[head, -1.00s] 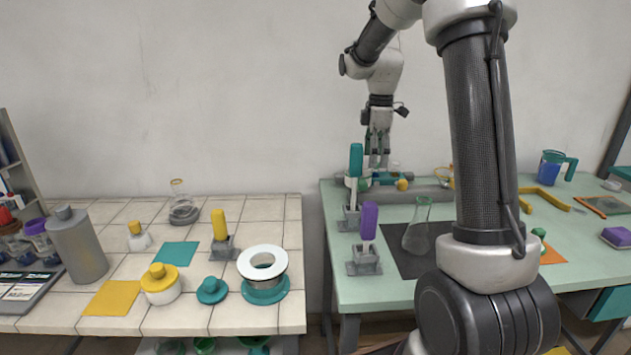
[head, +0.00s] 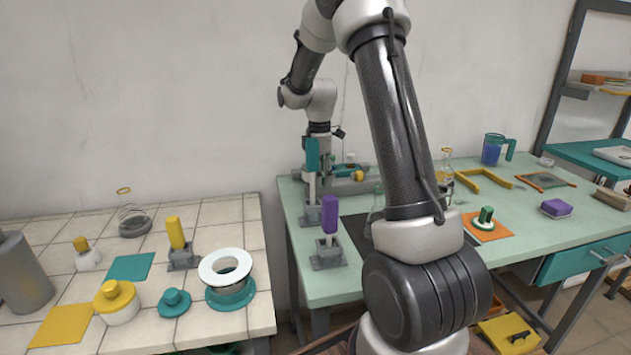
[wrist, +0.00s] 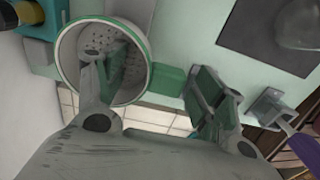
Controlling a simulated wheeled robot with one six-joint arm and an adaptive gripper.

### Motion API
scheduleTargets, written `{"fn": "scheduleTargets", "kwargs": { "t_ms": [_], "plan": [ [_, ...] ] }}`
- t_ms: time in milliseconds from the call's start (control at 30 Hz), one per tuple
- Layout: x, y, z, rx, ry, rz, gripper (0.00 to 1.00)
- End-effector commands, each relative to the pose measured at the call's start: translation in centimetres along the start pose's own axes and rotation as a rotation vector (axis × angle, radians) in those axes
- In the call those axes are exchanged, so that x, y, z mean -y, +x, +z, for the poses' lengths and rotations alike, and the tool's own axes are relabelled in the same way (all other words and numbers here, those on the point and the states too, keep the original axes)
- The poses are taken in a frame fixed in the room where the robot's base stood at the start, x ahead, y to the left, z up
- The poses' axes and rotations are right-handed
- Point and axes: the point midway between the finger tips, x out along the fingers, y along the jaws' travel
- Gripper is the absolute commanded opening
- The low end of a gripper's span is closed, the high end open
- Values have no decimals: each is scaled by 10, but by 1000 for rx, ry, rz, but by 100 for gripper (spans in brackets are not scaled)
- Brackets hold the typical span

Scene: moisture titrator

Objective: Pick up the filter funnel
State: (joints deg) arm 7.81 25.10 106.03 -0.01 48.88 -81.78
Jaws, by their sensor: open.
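The filter funnel (wrist: 82,40) is a round white bowl with a green rim, a perforated floor and a green block-like tab (wrist: 165,80) on its side, seen from above in the wrist view. My gripper (wrist: 165,82) is open, with one finger over or inside the bowl and the other beyond the wall on the tab's right side. The tab lies between the fingers; I cannot tell whether either touches it. In the head view, the gripper is low at the back left of the green bench, partly behind a teal-handled tool (head: 312,158), and the funnel is mostly hidden.
A purple-handled tool (head: 329,213) stands in a grey block at the bench's front left and shows in the wrist view (wrist: 304,148). A dark mat (wrist: 262,32) bears a flask. A tiled table (head: 215,232) with several containers stands left, across a gap.

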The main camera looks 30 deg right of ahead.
Motion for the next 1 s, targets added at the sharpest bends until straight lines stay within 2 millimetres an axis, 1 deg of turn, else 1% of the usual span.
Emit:
{"fn": "scheduleTargets", "kwargs": {
  "t_ms": [67, 100, 333, 567, 667, 767, 1000],
  "plan": [
    [0, 0, 0, 0, 0, 0, 68],
    [0, 0, 0, 0, 0, 0, 61],
    [0, 0, 0, 0, 0, 0, 19],
    [0, -1, 0, 0, 0, 1, 19],
    [-1, -7, 0, 0, 0, 2, 19],
    [-1, -22, 0, -1, 0, 5, 19],
    [-1, -73, 0, -1, 0, 5, 19]
  ]
}}
